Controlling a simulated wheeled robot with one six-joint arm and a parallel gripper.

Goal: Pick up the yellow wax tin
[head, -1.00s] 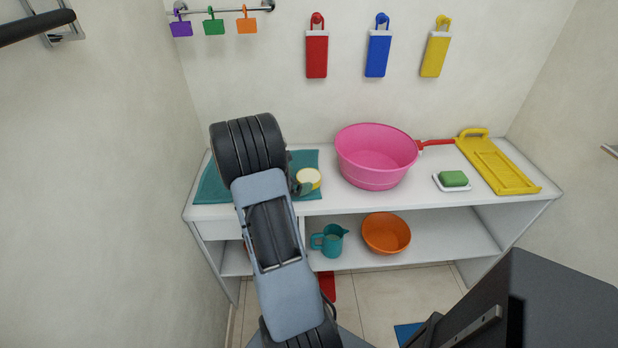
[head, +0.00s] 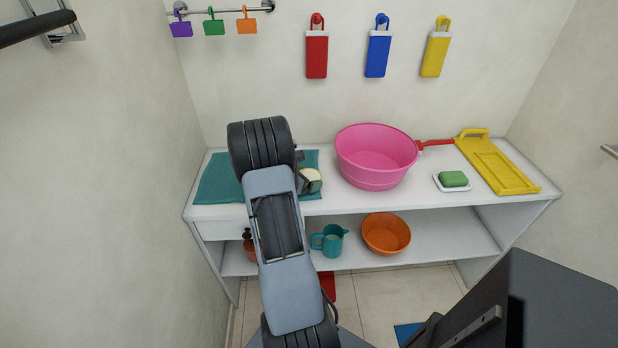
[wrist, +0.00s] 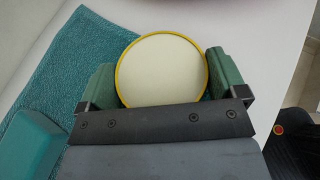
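The yellow wax tin (head: 312,174) stands on the shelf top at the right edge of the teal towel (head: 222,180). In the wrist view the tin (wrist: 161,70) is round, with a pale top and a yellow rim. My gripper (head: 309,183) is down at the tin, partly hiding it in the head view. In the wrist view my gripper (wrist: 161,83) has one green-padded finger on each side of the tin. The fingers are wide apart and very close to its sides; I cannot tell whether they touch it. The tin's near edge is hidden by the gripper.
A pink basin (head: 372,170) stands just right of the tin. Further right are a green soap (head: 453,179) on a white dish and a yellow washboard (head: 500,168). A teal jug (head: 329,241) and orange bowl (head: 386,233) are on the lower shelf.

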